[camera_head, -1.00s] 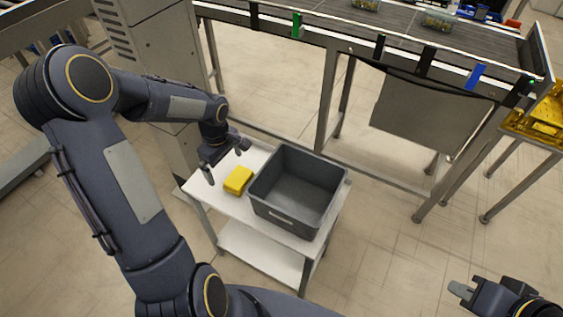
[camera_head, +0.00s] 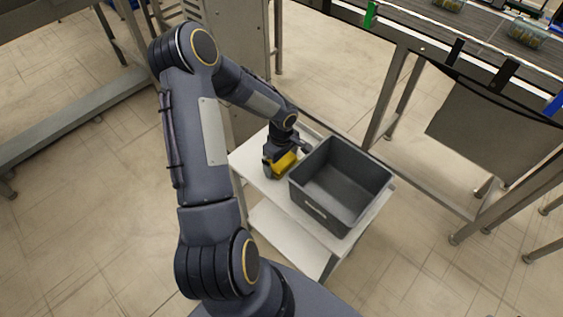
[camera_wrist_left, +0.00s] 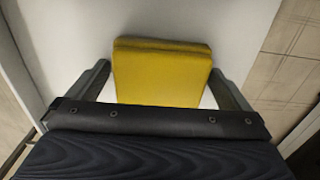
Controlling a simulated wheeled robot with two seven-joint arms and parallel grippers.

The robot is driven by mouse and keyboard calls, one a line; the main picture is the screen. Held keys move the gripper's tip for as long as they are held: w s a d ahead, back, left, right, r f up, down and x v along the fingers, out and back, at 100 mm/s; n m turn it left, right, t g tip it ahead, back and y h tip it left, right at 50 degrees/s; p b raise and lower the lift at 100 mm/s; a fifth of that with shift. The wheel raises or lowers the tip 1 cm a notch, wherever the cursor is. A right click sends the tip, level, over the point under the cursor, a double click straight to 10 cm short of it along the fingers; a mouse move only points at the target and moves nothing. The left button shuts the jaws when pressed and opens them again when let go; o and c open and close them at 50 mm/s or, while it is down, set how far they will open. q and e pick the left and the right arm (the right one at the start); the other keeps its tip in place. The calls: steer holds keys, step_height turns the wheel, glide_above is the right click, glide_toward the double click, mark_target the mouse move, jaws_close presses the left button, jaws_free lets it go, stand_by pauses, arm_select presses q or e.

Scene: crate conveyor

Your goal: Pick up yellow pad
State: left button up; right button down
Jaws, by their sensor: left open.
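The yellow pad (camera_head: 284,165) lies on the white top of a small cart, left of the grey crate. It also shows in the left wrist view (camera_wrist_left: 162,75), lying between the two fingers. My left gripper (camera_head: 282,169) is down over the pad. In the left wrist view the open fingers (camera_wrist_left: 160,85) stand on either side of it, with a narrow gap on each side. The gripper hides part of the pad in the head view. My right gripper is out of view.
The empty grey crate (camera_head: 326,217) stands on the cart (camera_head: 246,157) just right of the pad. A conveyor (camera_head: 415,35) with metal legs runs behind at the upper right. A grey metal cabinet (camera_head: 228,25) stands behind the arm. Open floor lies to the left.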

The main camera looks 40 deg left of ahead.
arm_select(q)
steer(key=shift+c, duration=0.4)
steer(key=c, duration=0.7)
steer(key=shift+r, duration=0.15)
steer(key=shift+c, duration=0.2)
step_height(320, 180, up, 10)
steer(key=shift+f+p, duration=0.1)
steer(key=shift+p, duration=0.25)
steer(key=o, duration=0.3)
steer(key=shift+c, duration=0.9)
steer(key=shift+s, duration=0.1)
